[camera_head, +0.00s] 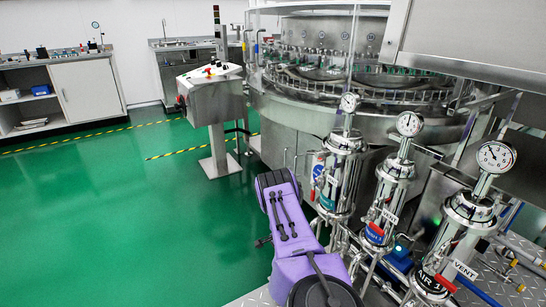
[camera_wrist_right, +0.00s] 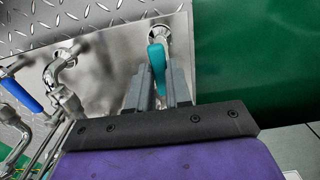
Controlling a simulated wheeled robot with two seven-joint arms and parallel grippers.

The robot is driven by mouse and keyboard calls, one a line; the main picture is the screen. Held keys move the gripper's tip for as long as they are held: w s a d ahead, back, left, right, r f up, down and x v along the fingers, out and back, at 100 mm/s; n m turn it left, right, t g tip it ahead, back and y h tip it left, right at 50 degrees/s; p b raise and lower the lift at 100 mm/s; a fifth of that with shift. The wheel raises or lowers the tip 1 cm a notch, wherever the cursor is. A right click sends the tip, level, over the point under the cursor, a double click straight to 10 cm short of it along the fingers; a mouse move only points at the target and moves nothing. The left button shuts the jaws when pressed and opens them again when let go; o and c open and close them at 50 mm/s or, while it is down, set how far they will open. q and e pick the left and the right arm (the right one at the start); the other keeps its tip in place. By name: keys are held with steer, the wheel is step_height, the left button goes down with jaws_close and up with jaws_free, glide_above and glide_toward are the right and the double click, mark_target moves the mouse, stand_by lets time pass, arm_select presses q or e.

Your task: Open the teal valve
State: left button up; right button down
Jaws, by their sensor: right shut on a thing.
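The teal valve (camera_wrist_right: 157,62) shows in the right wrist view as a teal lever handle beside a round metal pipe fitting on a steel plate. My right gripper (camera_wrist_right: 160,88) has its two grey fingers on either side of the handle and is shut on it. The lower end of the handle is between the fingers and partly hidden. In the head view my purple right arm reaches in from the bottom. The gripper and the teal handle cannot be made out there. My left gripper is in neither view.
A blue-handled valve (camera_wrist_right: 22,96) and bent steel pipes are left of my gripper in the wrist view. In the head view, steel filter housings with gauges (camera_head: 495,156) stand to the right. A control pedestal (camera_head: 215,100) stands behind. Green floor (camera_head: 120,220) at left is clear.

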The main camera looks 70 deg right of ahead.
stand_by(0.3)
steer(key=c, duration=1)
jaws_free()
steer(key=shift+c, duration=0.2)
steer(key=shift+r, duration=0.1)
step_height(320, 180, up, 10)
steer(key=p, duration=0.6)
steer(key=shift+r, duration=0.15)
